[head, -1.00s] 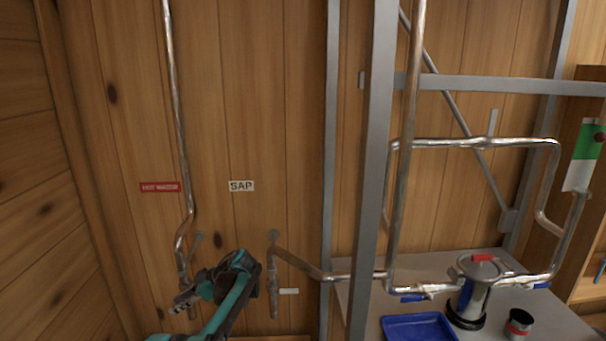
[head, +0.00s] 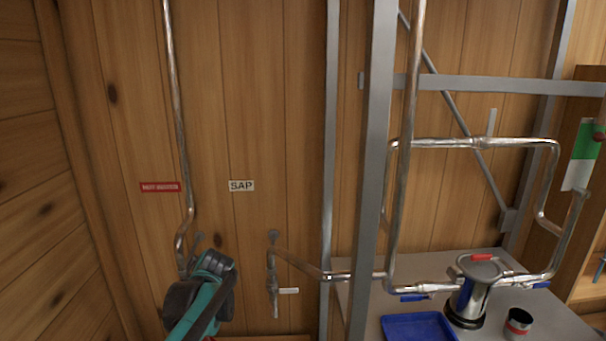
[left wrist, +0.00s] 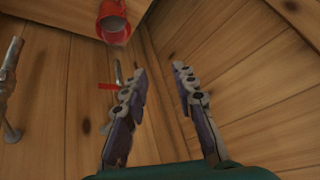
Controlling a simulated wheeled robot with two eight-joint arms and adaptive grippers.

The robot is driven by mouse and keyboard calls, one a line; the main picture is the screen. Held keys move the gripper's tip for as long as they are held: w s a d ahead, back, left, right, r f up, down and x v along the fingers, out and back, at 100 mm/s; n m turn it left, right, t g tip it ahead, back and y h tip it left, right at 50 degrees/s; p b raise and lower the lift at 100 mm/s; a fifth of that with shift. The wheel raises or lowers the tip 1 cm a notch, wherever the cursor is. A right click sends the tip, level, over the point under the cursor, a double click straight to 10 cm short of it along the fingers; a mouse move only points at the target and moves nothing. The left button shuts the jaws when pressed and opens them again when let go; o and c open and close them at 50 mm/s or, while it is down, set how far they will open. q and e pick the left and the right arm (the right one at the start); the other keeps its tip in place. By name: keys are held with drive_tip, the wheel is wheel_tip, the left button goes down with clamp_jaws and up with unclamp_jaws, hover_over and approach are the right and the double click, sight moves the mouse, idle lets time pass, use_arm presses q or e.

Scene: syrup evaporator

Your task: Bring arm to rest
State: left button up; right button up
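My left arm (head: 205,300), teal and black, rises from the bottom of the head view in front of the wood wall, left of the SAP pipe. Its gripper fingers are hidden there behind the arm. In the left wrist view my left gripper (left wrist: 160,70) has its two fingers apart, with nothing between them. Wood planks show beyond the fingertips. My right gripper is in neither view.
A hot-water pipe (head: 178,130) and a SAP pipe (head: 272,275) run on the wall near the arm. A metal post (head: 373,180) stands to the right. A table holds a blue tray (head: 418,327), a metal canister (head: 470,300) and a cup (head: 518,324). A red cup-like object (left wrist: 114,24) shows in the wrist view.

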use_arm(q)
drive_tip(key=s+d+f+m+t+h, duration=0.2)
drive_tip(key=s+d+m, duration=0.3)
drive_tip(key=s, duration=0.5)
drive_tip(key=s+d+f+m+t+h, duration=0.2)
drive_tip(key=s+d, duration=0.5)
drive_tip(key=s, duration=0.4)
drive_tip(key=f+m+h, duration=0.1)
drive_tip(key=m+h, duration=0.1)
drive_tip(key=shift+s+f+m, duration=0.25)
drive_tip(key=shift+s+m, duration=0.05)
drive_tip(key=shift+m, duration=0.1)
